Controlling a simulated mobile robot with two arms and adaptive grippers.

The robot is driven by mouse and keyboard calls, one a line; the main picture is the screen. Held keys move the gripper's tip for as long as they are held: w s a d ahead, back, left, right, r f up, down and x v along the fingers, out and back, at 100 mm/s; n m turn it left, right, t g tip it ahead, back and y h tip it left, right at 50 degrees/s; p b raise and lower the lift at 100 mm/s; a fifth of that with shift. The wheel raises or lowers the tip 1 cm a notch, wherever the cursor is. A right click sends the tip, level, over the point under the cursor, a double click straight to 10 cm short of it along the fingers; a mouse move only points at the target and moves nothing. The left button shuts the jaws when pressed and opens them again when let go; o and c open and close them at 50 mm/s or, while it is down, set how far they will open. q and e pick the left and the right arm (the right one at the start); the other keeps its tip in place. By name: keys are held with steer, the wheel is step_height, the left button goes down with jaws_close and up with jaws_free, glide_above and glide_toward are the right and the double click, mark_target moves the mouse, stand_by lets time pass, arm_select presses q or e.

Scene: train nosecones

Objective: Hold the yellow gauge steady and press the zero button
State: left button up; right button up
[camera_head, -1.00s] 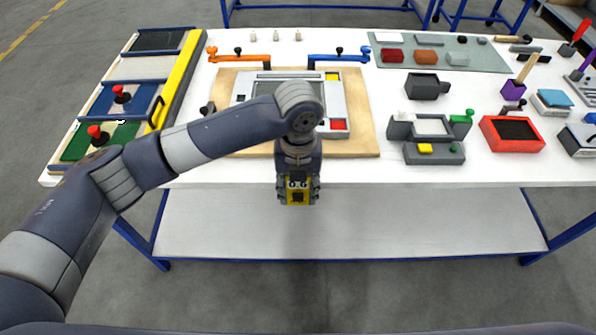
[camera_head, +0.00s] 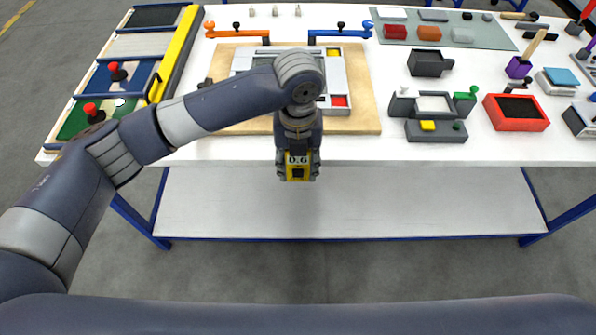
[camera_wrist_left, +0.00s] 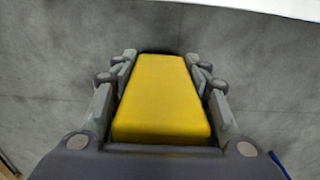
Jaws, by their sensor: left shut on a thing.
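The yellow gauge (camera_head: 298,167) is between the fingers of my left gripper (camera_head: 298,178), which is shut on it. They hang in front of the table's front edge, above the lower shelf in the picture. The gauge's end facing the head camera has a dark square and small round marks. Which of these is the zero button I cannot tell. In the left wrist view the gauge (camera_wrist_left: 162,100) shows as a plain yellow block, with a finger on each side. My right gripper is not in view; a dark arm link of mine crosses the bottom of the head view.
The white table (camera_head: 230,150) holds a wooden board (camera_head: 365,100) with a grey frame, orange (camera_head: 238,32) and blue (camera_head: 340,32) clamps, a red tray (camera_head: 515,112) and a grey fixture (camera_head: 436,130). The space in front of the table beside my left gripper is clear.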

arm_select(q)
steer(key=shift+w+f+b, duration=0.15)
steer(key=shift+w+b, duration=0.3)
steer(key=shift+w, duration=2.05)
steer(key=shift+w+f+b, duration=0.15)
steer(key=shift+w+b, duration=0.3)
steer(key=shift+w, duration=2.05)
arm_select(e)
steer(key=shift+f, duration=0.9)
arm_select(q)
steer(key=shift+w+f+b, duration=0.3)
steer(key=shift+f+b, duration=0.1)
steer(key=shift+f, duration=0.55)
steer(key=shift+w+f+b, duration=0.25)
steer(key=shift+f+b, duration=0.1)
steer(key=shift+f, duration=0.55)
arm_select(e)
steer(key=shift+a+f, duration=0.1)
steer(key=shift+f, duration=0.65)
arm_select(q)
steer(key=shift+f, duration=0.15)
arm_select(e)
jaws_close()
